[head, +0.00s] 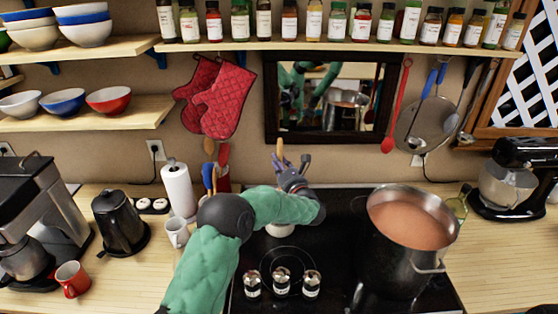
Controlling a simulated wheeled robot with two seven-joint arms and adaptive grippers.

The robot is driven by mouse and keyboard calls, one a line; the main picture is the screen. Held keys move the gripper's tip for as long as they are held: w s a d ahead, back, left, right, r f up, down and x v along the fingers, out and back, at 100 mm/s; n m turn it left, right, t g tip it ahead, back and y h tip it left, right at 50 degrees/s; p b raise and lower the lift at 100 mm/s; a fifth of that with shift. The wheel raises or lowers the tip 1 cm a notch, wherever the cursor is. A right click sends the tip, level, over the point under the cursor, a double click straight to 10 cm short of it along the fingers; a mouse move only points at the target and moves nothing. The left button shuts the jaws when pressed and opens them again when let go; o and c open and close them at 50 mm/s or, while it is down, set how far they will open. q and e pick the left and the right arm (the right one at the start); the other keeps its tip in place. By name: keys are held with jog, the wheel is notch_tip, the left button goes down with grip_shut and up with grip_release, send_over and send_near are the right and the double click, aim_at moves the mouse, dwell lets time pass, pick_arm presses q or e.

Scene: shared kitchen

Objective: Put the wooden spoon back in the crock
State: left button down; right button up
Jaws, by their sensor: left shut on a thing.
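My left gripper (288,170) is over the back of the black stove, in front of the framed mirror. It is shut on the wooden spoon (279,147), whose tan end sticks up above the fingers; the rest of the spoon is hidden. A red crock (224,183) with several utensils standing in it is to the left of the gripper, against the wall, partly hidden by my green left arm. The spoon is apart from this crock. A white object (280,229) shows just below my forearm on the stove; its shape is mostly hidden. My right gripper is not in view.
A large steel pot (405,270) of reddish-brown liquid stands on the stove's right. Several small jars (282,284) stand at its front. A paper towel roll (179,190), a white mug (177,232) and a black kettle (119,222) are left. A spice shelf (330,44) runs above.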

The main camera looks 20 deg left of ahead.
pick_arm(q)
jog(key=shift+f+b, duration=0.85)
jog(key=shift+f, duration=1.4)
grip_release()
jog(key=shift+d, duration=0.1)
jog(key=b+v, duration=0.1)
jog(key=v, duration=1)
dwell(0.8)
dwell(0.4)
